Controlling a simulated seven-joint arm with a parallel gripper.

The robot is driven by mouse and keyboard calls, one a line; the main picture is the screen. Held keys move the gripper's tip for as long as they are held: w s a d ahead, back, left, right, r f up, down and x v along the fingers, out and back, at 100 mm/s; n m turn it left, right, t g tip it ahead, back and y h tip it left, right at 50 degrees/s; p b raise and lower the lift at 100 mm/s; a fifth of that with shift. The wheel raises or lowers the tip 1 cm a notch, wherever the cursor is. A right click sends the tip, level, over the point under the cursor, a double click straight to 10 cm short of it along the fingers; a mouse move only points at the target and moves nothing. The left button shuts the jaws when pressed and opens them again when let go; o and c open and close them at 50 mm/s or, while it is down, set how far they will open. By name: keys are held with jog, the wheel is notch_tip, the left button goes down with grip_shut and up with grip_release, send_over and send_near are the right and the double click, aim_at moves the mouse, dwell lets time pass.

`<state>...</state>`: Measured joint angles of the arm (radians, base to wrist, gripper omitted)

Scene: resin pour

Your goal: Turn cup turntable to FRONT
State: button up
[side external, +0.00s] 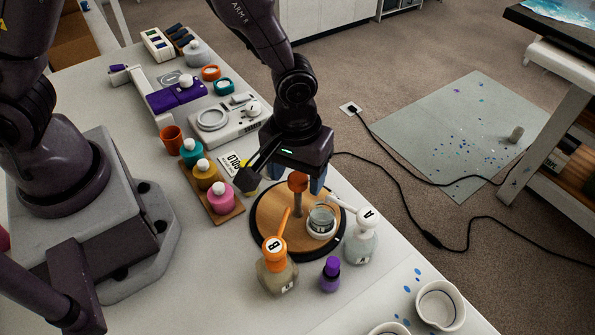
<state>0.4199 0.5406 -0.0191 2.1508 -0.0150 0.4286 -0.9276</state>
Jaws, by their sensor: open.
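The cup turntable (269,222) is a round wooden disc with a dark rim, at the front middle of the white table. A post with an orange-brown knob (297,182) stands up from it. A clear cup (321,216) in a white ring sits on the disc, right of the post. My gripper (294,180) is open and points down above the turntable's far part, with the knob at its fingers. A blue fingertip shows to the right of the knob. I cannot tell whether either finger touches it. The gripper hides the far edge of the disc.
An orange-topped pump bottle marked B (276,272) and a white-topped one marked A (361,245) stand close to the disc, spouts reaching over it. A purple bottle (330,275) stands in front. A tray of coloured jars (229,215) is left; a white scale (233,122) is behind.

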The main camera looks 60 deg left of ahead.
jog(key=shift+f, duration=0.2)
grip_shut()
jog(key=shift+n, duration=7)
